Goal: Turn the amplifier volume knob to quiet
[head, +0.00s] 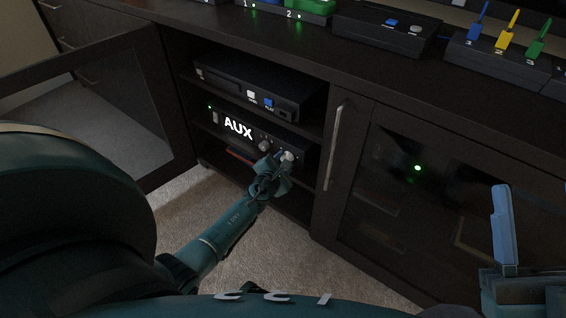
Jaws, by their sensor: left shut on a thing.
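The amplifier (240,142) is a black unit on the middle shelf of the open cabinet, with a lit white AUX display and a green light at its left. A small round knob (264,146) sits right of the display. My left gripper (284,158) reaches up to the amplifier's right front and is shut on the larger pale volume knob (289,156), which it partly covers. The knob's pointer cannot be made out. My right gripper (504,225) is at the lower right, away from the amplifier; only one blue finger shows clearly.
A black player (245,88) sits on the shelf above. The open glass door (110,105) stands at the left; a closed glass door (400,175) with a metal handle (334,148) is close on the right. Devices with coloured switches (500,55) stand on the cabinet top.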

